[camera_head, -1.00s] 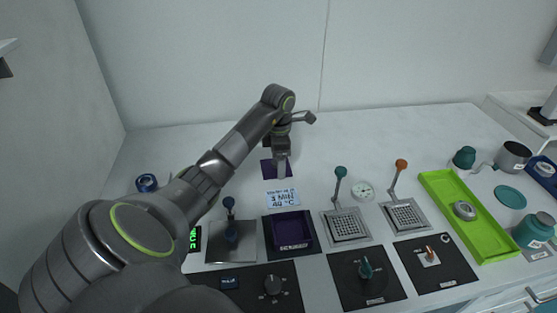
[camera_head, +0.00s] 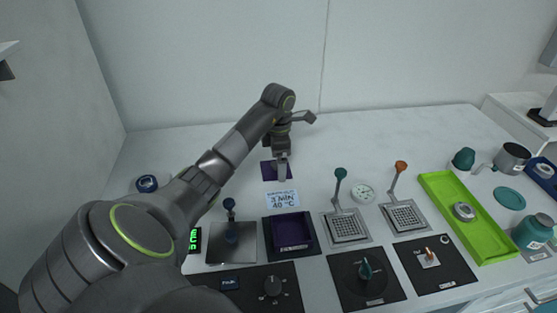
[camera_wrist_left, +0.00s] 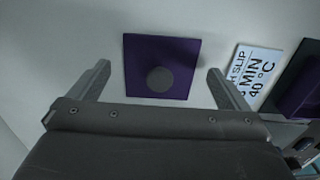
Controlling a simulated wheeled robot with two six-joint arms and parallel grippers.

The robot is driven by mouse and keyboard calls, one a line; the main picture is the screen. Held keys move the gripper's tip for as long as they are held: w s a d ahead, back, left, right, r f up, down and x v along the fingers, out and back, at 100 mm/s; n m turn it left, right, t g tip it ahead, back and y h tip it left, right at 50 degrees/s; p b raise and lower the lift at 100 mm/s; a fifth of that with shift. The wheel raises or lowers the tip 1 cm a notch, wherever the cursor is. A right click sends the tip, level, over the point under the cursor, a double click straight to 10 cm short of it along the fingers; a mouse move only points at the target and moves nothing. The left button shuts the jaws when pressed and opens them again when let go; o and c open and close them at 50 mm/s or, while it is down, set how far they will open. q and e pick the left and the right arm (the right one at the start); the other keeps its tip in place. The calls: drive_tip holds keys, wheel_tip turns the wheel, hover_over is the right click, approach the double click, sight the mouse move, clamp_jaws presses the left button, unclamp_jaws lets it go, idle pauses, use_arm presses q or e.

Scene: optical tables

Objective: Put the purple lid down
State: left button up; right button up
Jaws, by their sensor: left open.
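The purple lid (camera_wrist_left: 162,45) is a flat square plate with a round grey knob at its middle. It lies on the white tabletop. In the wrist view it sits between and beyond the two spread fingers of my left gripper (camera_wrist_left: 159,70), with a gap on both sides. In the head view the lid (camera_head: 267,171) shows behind my left gripper (camera_head: 282,178), which partly hides it. My left gripper is open and empty, pointing down over the lid. My right gripper is out of view.
A white card reading 3 MIN 40 °C (camera_head: 283,199) lies in front of the lid. Nearer is an open purple box (camera_head: 292,232). Two perforated plates with levers (camera_head: 347,227) and a green tray (camera_head: 440,188) stand to the right. The table behind the lid is clear.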

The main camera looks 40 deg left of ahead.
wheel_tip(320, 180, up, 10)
drive_tip(key=p, duration=1)
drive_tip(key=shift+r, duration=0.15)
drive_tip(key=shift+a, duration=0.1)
